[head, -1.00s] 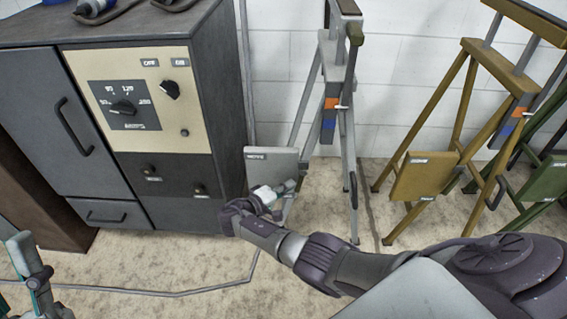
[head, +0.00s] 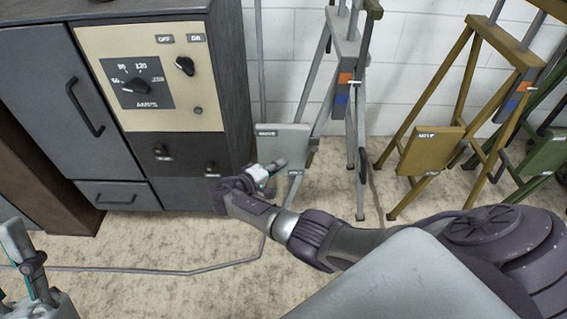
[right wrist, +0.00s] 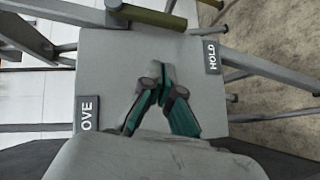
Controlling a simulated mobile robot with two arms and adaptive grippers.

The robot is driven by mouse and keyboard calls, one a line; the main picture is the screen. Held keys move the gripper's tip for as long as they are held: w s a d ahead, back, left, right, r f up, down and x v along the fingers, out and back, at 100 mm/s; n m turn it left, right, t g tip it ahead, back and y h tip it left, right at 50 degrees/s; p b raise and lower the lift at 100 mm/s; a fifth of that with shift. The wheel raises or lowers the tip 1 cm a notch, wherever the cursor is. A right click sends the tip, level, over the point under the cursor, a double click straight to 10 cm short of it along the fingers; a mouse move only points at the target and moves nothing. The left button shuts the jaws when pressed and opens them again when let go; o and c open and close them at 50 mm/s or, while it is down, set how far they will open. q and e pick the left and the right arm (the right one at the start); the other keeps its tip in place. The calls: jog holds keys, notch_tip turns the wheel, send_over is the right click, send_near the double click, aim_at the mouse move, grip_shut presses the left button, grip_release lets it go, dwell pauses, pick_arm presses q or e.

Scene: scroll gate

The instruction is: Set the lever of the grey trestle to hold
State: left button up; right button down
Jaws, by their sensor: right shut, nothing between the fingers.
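The grey trestle (head: 350,115) stands against the wall, with a grey plate (head: 284,138) low on its left side. In the right wrist view the plate (right wrist: 125,60) has a MOVE label (right wrist: 87,114) at left and a HOLD label (right wrist: 211,57) at right. An olive bar (right wrist: 150,16), perhaps the lever's grip, crosses the plate's top edge nearer the middle; its setting is unclear. My right gripper (head: 277,164) is shut and empty in front of the plate; its tips also show in the wrist view (right wrist: 160,78). My left gripper (head: 18,245) is partly in view at lower left.
A grey cabinet (head: 85,100) with dials stands left of the trestle. A yellow trestle (head: 465,110) and a green trestle (head: 545,155) stand to the right. A thin cable (head: 150,270) runs along the floor in front. The floor around is otherwise clear.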

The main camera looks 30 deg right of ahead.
pick_arm(q)
jog(key=w+f+g, duration=0.2)
jog(key=shift+w+d+y+p, duration=0.3)
jog(key=shift+w+d+p, duration=0.05)
jog(key=shift+d, duration=0.05)
pick_arm(e)
jog(key=f+v, duration=0.1)
jog(key=v, duration=0.6)
jog(key=shift+a+r, duration=0.25)
jog(key=shift+r, duration=0.05)
